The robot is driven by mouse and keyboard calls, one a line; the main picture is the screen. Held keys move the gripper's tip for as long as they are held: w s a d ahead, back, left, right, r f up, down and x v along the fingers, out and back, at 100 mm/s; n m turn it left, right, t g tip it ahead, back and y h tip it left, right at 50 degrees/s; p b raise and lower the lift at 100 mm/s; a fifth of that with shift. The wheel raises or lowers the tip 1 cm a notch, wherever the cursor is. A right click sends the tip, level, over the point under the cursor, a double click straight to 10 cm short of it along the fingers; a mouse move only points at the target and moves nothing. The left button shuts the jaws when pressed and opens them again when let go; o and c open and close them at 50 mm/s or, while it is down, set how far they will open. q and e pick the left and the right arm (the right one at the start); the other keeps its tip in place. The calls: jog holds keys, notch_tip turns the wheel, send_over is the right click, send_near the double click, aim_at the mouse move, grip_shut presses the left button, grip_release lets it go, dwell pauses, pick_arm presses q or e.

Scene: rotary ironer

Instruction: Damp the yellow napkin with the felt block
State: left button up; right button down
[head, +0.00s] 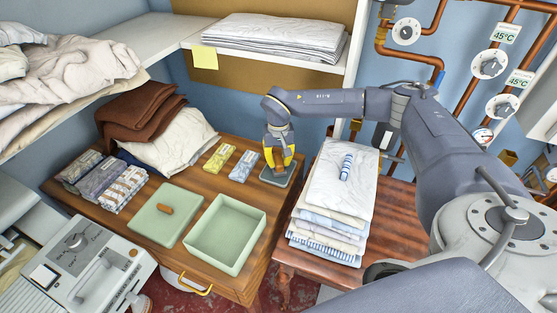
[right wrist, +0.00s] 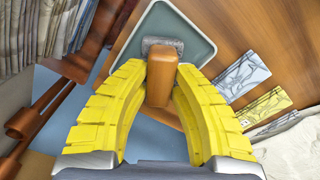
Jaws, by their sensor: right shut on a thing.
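The yellow napkin (head: 218,158) lies folded flat on the wooden table, left of a blue napkin (head: 243,165). It also shows at the right of the right wrist view (right wrist: 265,107). The felt block is a grey pad (right wrist: 160,45) with an orange-brown wooden handle (right wrist: 162,75). My right gripper (head: 279,160) is shut on the handle, pointing down. The pad is at the small grey-green tray (right wrist: 192,22); I cannot tell whether it touches the tray floor. The tray's rim also shows in the head view (head: 275,184). My left gripper is not in view.
An open green box (head: 228,232) and its lid (head: 165,214) lie in front of the napkins. Folded cloths (head: 105,182) and a brown and white heap stand at left. A linen stack (head: 335,205) stands on the right table. A shelf is above.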

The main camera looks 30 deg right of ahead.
jog(key=shift+f, duration=0.55)
dwell(1.9)
jog(key=shift+r, duration=3.5)
